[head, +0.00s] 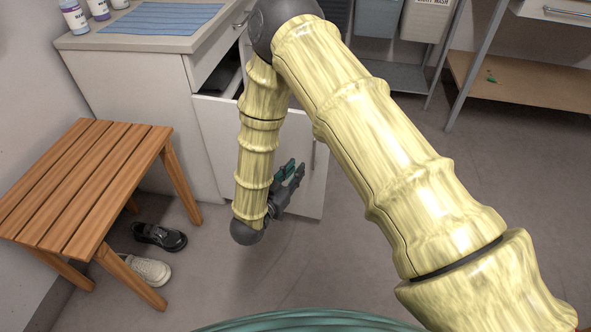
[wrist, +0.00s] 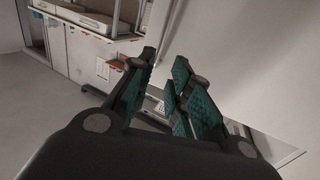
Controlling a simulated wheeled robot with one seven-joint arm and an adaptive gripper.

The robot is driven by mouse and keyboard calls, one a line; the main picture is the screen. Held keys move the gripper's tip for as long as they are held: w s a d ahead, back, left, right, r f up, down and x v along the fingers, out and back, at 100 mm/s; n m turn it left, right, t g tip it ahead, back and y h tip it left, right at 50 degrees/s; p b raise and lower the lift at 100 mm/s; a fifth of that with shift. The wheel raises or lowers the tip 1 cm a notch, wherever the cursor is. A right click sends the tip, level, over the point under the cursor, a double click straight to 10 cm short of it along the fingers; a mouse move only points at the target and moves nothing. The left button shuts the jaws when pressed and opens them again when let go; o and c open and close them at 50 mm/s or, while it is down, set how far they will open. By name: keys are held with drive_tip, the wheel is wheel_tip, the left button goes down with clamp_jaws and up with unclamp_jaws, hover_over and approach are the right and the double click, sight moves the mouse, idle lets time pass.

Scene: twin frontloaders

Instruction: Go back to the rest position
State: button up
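My gripper (head: 288,172) hangs low at the end of my bent arm, in front of the white cabinet's pulled-out lower front (head: 312,190). In the wrist view my gripper (wrist: 164,60) has its teal-padded fingers spread with a gap between them. Nothing shows between the fingers. My forearm hides part of the cabinet front in the head view, so I cannot tell whether the gripper touches it.
The white cabinet (head: 130,100) stands at the upper left with a blue striped mat (head: 165,17) and bottles on top. A slatted wooden bench (head: 85,180) is at the left, with a black shoe (head: 160,237) and a pale shoe (head: 148,269) by it. Grey floor (head: 320,265) is clear nearby.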

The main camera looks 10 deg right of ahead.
drive_tip(key=shift+f, duration=0.1)
drive_tip(key=s+d+f+n+g+y, duration=0.25)
drive_tip(key=s+f+y, duration=0.2)
drive_tip(key=f, duration=0.35)
drive_tip(key=s+d+f+n+g+y, duration=0.1)
drive_tip(key=s+d+f+n+y, duration=0.3)
drive_tip(key=f, duration=0.4)
drive_tip(key=s+d+f+n+g+y, duration=0.1)
drive_tip(key=s+f+g+y, duration=0.3)
drive_tip(key=s, duration=1.1)
drive_tip(key=s+d+f+n+g, duration=0.15)
drive_tip(key=s+g, duration=0.45)
drive_tip(key=s, duration=0.8)
wheel_tip(320, 180, up, 24)
drive_tip(key=p, duration=2.3)
drive_tip(key=shift+w+m+p, duration=0.2)
drive_tip(key=shift+m+p, duration=0.1)
drive_tip(key=shift+p, duration=0.1)
drive_tip(key=shift+o, duration=0.5)
drive_tip(key=shift+f+t, duration=0.1)
drive_tip(key=shift+t, duration=0.15)
